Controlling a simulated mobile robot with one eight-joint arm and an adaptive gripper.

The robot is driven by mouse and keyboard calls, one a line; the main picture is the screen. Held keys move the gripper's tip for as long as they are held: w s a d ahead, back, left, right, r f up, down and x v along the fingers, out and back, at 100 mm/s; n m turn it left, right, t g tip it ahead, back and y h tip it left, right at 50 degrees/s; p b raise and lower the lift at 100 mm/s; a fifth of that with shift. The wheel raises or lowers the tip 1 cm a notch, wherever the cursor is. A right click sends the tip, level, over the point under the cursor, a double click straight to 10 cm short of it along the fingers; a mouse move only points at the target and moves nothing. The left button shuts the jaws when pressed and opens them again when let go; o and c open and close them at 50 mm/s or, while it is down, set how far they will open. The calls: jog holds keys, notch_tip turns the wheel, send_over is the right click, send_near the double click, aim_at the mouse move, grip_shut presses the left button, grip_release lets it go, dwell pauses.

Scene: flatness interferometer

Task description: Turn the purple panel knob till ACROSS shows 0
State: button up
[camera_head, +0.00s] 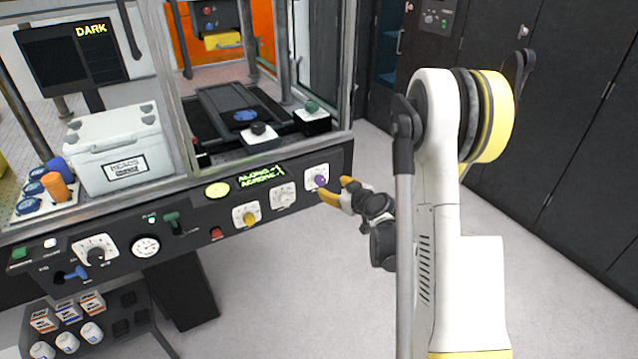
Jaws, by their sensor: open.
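The purple panel knob (320,181) sits on a white plate at the right end of the black front panel. My gripper (337,191) is right at the knob, with yellow fingers pointing left toward the panel. The fingers are open; I cannot tell whether they touch the knob or stand around it. A small green display (261,177) with two lines of text is left of the knob. Its lower line seems to be ACROSS, but the values are too blurred to read.
On the same panel are a white knob (283,196), a yellow knob (249,217), a red button (216,233), a green lever (173,222) and a round gauge (146,246). A white box (118,150) stands above. The floor (290,300) before the panel is clear.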

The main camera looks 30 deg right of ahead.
aim_at(322, 182)
jog(key=b+x, duration=0.2)
jog(key=x, duration=0.7)
jog(key=shift+w+f+b, duration=0.1)
jog(key=shift+w+b, duration=0.1)
jog(key=shift+b, duration=0.2)
grip_shut()
